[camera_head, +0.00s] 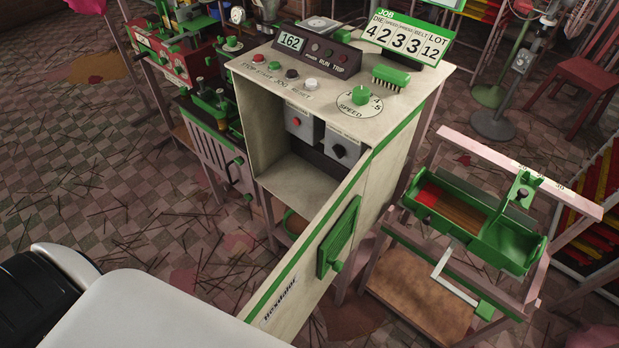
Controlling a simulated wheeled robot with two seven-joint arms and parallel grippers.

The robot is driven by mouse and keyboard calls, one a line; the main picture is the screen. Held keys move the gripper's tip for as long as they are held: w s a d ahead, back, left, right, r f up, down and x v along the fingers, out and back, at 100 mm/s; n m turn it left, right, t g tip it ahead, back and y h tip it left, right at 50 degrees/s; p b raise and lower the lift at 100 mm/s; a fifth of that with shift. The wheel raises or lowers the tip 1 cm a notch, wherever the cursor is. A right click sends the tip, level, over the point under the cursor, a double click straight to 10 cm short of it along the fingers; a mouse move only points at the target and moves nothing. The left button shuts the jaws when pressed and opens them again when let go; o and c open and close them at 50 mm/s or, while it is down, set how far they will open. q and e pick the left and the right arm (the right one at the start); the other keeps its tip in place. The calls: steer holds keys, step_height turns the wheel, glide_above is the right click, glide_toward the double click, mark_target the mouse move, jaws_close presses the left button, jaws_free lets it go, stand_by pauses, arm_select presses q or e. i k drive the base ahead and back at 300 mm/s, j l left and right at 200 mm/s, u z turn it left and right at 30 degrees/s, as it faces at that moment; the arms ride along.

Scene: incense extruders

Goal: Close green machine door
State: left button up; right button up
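The machine is a cream cabinet (388,185) with green trim. Its front is open and shows a compartment (295,180) with two grey boxes inside, one with a red button and one with a black knob. The door (300,270) is a cream panel with a green top edge. It stands wide open from the cabinet's right front edge and reaches toward the bottom of the view. A green louvred plate (338,237) and a green knob (336,266) are on its outer face. Neither gripper is in view. White and black parts of mine cover the lower left.
The cabinet top holds a display (290,42), buttons, a speed dial (360,95) and a green brush (391,75). A green trough (475,220) on a pink frame stands right of the door. Other machines (215,110) stand at the left. Thin sticks litter the tiled floor.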

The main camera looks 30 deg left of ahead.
mark_target(282, 304)
steer(key=u, duration=0.7)
steer(key=k+l, duration=0.15)
steer(key=k, duration=0.35)
steer(key=k+l, duration=0.15)
steer(key=k, duration=0.35)
steer(key=u, duration=0.05)
